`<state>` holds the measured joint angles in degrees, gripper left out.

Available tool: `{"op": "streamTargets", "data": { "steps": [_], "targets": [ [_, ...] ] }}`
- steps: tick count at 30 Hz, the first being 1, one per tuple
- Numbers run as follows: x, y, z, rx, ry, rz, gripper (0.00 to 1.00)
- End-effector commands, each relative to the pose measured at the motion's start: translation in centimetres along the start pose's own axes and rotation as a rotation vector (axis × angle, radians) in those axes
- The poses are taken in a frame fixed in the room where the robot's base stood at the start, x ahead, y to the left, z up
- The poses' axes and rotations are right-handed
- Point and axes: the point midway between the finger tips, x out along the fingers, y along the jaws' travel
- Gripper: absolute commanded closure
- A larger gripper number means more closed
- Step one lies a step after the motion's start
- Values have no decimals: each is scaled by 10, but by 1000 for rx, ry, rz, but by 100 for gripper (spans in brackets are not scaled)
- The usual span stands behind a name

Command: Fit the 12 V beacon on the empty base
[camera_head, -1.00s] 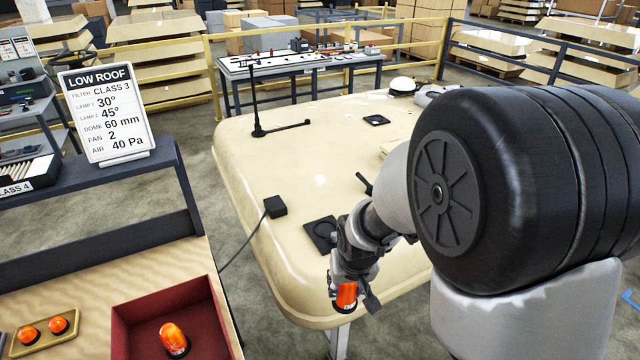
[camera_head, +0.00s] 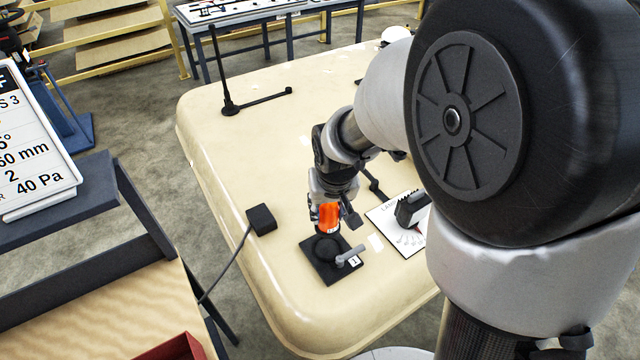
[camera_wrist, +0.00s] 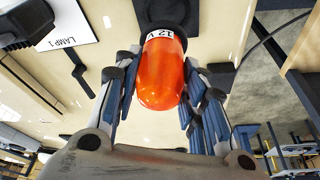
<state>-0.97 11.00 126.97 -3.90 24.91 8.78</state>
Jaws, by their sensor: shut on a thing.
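My gripper (camera_head: 326,208) is shut on the orange 12 V beacon (camera_head: 329,218), whose lens points up into the fingers. In the wrist view the beacon (camera_wrist: 162,75) sits between the blue-padded fingers, with a white label reading "12" near its lower end. The black square base (camera_head: 322,266) lies on the cream roof directly below the beacon, with a grey lever and a small "1" tag at its right side. The dark base (camera_wrist: 205,15) also shows past the beacon in the wrist view. I cannot tell whether beacon and base touch.
A white LAMP 1 card (camera_head: 388,226) with a black and grey device (camera_head: 411,208) lies right of the base. A black box (camera_head: 261,219) with a cable stands to the left. A black rod stand (camera_head: 229,105) is farther back. The roof (camera_head: 270,165) between is mostly clear.

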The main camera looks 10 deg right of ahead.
Motion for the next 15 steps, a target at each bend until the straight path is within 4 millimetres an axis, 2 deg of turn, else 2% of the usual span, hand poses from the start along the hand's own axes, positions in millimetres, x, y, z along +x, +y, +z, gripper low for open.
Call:
{"op": "streamTargets", "data": {
  "steps": [15],
  "targets": [
    [29,0,9,0,0,0,90]
  ]
}}
